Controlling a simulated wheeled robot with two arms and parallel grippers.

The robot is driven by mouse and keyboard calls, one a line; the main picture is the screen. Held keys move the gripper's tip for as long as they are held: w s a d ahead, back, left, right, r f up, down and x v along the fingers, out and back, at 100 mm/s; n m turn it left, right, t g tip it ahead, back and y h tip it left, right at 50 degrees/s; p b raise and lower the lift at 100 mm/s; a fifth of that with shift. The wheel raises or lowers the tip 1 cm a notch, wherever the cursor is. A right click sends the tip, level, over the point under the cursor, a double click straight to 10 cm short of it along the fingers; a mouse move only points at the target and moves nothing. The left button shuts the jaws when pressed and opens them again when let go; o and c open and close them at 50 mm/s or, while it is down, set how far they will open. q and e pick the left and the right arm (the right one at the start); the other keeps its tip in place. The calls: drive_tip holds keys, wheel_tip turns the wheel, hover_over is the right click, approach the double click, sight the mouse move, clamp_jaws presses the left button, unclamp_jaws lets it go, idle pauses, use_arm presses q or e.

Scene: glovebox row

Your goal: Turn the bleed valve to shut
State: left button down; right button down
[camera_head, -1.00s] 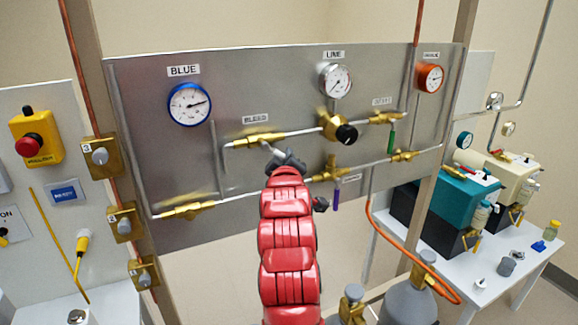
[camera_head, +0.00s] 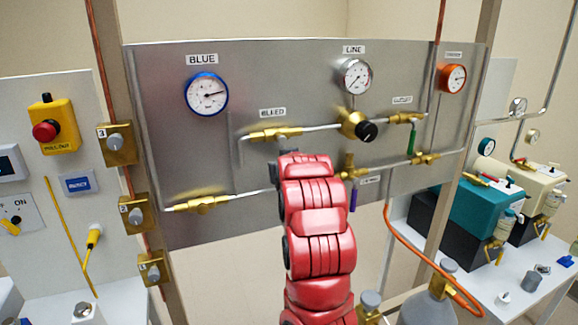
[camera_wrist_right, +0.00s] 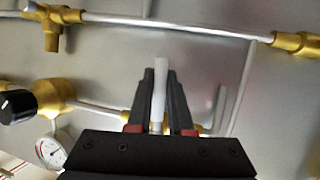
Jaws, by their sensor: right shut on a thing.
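The bleed valve (camera_head: 275,133) is a brass body on the upper pipe of the metal panel, under the BLEED label (camera_head: 272,113). My right gripper (camera_wrist_right: 160,76) is shut on its pale grey lever (camera_wrist_right: 158,100), which stands between the two dark fingers in the right wrist view. The lever lies roughly crosswise to the pipe. In the head view my red right arm hides most of the gripper and the lever. The valve body is mostly hidden behind the gripper in the wrist view. My left gripper is in neither view.
Right of the valve are a brass regulator with a black knob (camera_head: 367,131) and a green-handled valve (camera_head: 412,139). A purple-handled valve (camera_head: 352,197) hangs close beside my arm. Below runs a second pipe with a brass valve (camera_head: 203,204). Gas cylinders (camera_head: 429,304) stand low right.

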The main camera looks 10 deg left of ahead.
drive_tip(key=shift+s+a, duration=0.1)
drive_tip(key=shift+a, duration=0.05)
drive_tip(key=shift+m, duration=0.3)
drive_tip(key=c, duration=0.8)
unclamp_jaws()
drive_tip(key=shift+c, duration=0.2)
drive_tip(key=b+v, duration=0.1)
drive_tip(key=v, duration=1.6)
drive_tip(key=shift+d+r, duration=0.2)
drive_tip(key=shift+d, duration=0.05)
